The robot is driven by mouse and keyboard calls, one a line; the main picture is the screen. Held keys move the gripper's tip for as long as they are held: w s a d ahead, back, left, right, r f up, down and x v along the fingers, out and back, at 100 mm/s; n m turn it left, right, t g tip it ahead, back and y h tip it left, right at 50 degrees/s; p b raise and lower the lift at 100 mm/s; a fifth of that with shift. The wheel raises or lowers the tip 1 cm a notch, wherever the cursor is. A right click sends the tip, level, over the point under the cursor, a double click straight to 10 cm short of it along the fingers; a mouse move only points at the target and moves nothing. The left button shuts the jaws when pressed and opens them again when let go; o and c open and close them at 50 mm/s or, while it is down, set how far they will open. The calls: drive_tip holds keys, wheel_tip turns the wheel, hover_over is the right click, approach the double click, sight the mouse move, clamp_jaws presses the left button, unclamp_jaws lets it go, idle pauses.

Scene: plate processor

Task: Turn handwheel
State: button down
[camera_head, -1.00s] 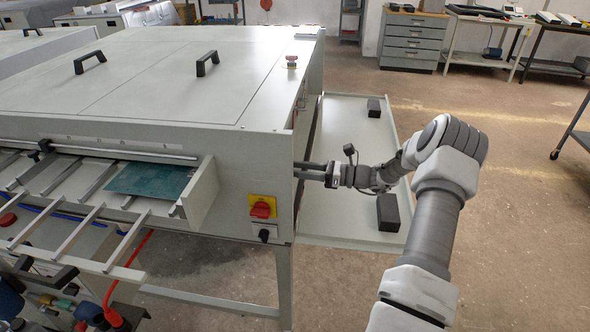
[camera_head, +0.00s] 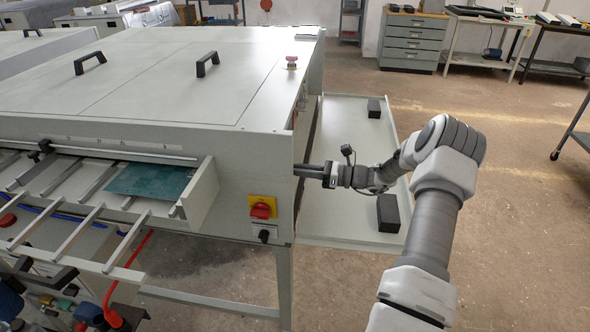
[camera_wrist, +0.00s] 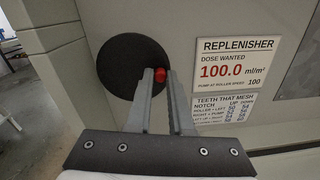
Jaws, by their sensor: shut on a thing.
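The handwheel (camera_wrist: 122,62) shows in the wrist view as a black disc on the grey machine panel. A small red knob (camera_wrist: 159,75) sits near its right edge. My gripper (camera_wrist: 160,78) is shut on the red knob, with its two fingertips on either side of it. In the head view my gripper (camera_head: 302,170) reaches in at the machine's right side, and its fingertips and the handwheel are hidden there by the machine's corner.
A sign headed REPLENISHER (camera_wrist: 234,62) is right of the handwheel. A red and yellow switch (camera_head: 262,208) is on the machine's front. Floor is free at the right.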

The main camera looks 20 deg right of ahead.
drive_tip(key=shift+s+a+r+n+g+y+b, duration=0.15)
drive_tip(key=shift+s+a+r+n+b, duration=0.35)
drive_tip(key=shift+n+b, duration=2.25)
drive_tip(key=shift+s+a+r+n+g+y+b, duration=0.1)
drive_tip(key=shift+s+a+r+n+y+b, duration=0.4)
drive_tip(key=shift+n, duration=4.2)
drive_tip(key=shift+s+a+r+n+g+h+b, duration=0.2)
drive_tip(key=shift+s+r+n+b, duration=0.55)
drive_tip(key=shift+n+b, duration=2.15)
drive_tip(key=shift+s+f+n+p, duration=0.1)
drive_tip(key=shift+s+n+p, duration=0.05)
drive_tip(key=shift+n+p, duration=0.75)
drive_tip(key=c, duration=0.8)
unclamp_jaws()
drive_tip(key=p+v, duration=0.2)
drive_tip(key=v, duration=1.5)
drive_tip(key=shift+f+p, duration=0.2)
drive_tip(key=shift+p, duration=0.15)
